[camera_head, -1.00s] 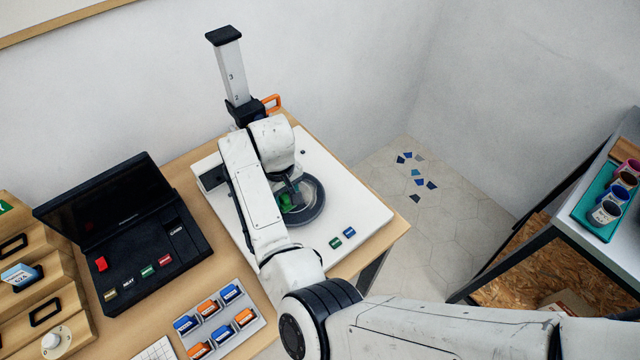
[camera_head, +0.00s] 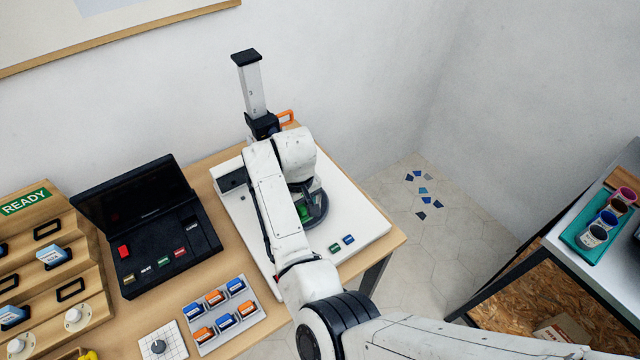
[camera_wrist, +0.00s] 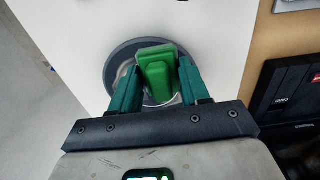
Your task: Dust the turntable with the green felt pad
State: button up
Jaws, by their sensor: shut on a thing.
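The turntable (camera_head: 322,212) is a dark grey round disc on a white board, partly hidden by my arm in the head view. In the wrist view, the turntable (camera_wrist: 117,62) shows its dark rim and a paler inner area behind the pad. The green felt pad (camera_wrist: 157,72) is a bright green block between the teal fingers of my gripper (camera_wrist: 155,84), which is shut on it. The pad (camera_head: 304,212) also shows as a small green patch over the turntable. I cannot tell whether the pad touches the disc.
A black open case (camera_head: 160,235) stands left of the white board (camera_head: 365,222). A grey tray (camera_head: 238,333) of blue and orange blocks lies in front. A column with a black cap (camera_head: 250,90) and orange handle rises behind the board. The board's right side is mostly clear.

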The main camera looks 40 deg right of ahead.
jog(key=shift+r+p, duration=1.4)
jog(key=shift+r, duration=0.55)
jog(key=shift+d, duration=0.1)
